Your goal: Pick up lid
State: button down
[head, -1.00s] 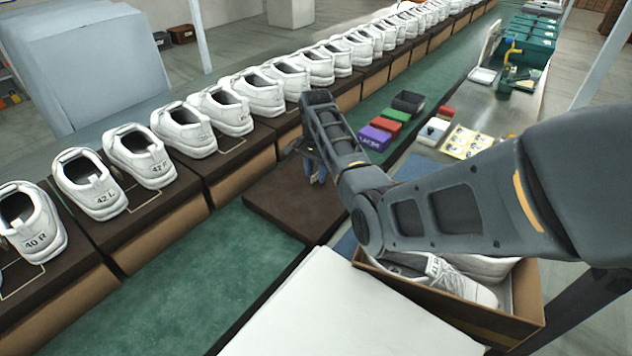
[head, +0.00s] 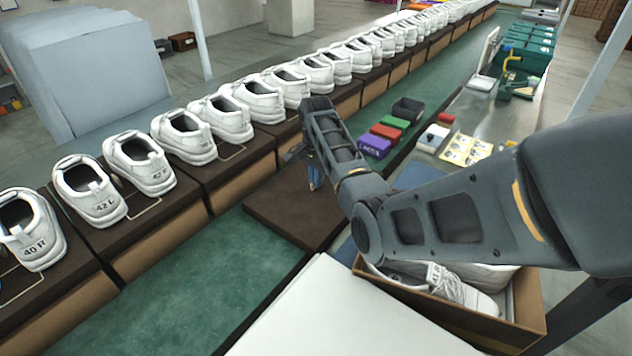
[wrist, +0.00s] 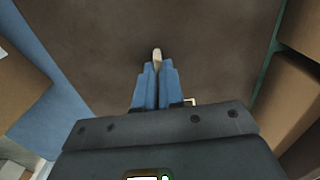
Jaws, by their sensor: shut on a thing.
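The lid (head: 275,215) is a flat dark brown panel by the green strip, between the shoe row and the white surface. In the wrist view the lid (wrist: 90,60) fills most of the picture. My gripper (head: 313,183) is over its far right part, partly hidden by my arm. In the wrist view the blue fingers of my gripper (wrist: 156,66) are close together around a small pale tab (wrist: 157,54), which stands out against the brown face. I cannot tell whether the lid is clear of the surface below.
A row of white shoes (head: 180,138) on brown boxes runs along the left. An open box (head: 525,305) with white shoes stands front right, beside a white surface (head: 330,310). Small colored boxes (head: 386,132) lie beyond my arm. The green strip (head: 190,275) is clear front left.

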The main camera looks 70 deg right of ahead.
notch_tip(320, 180, up, 18)
jog(key=p, duration=0.2)
jog(key=shift+f, duration=0.15)
dwell(0.4)
dwell(0.6)
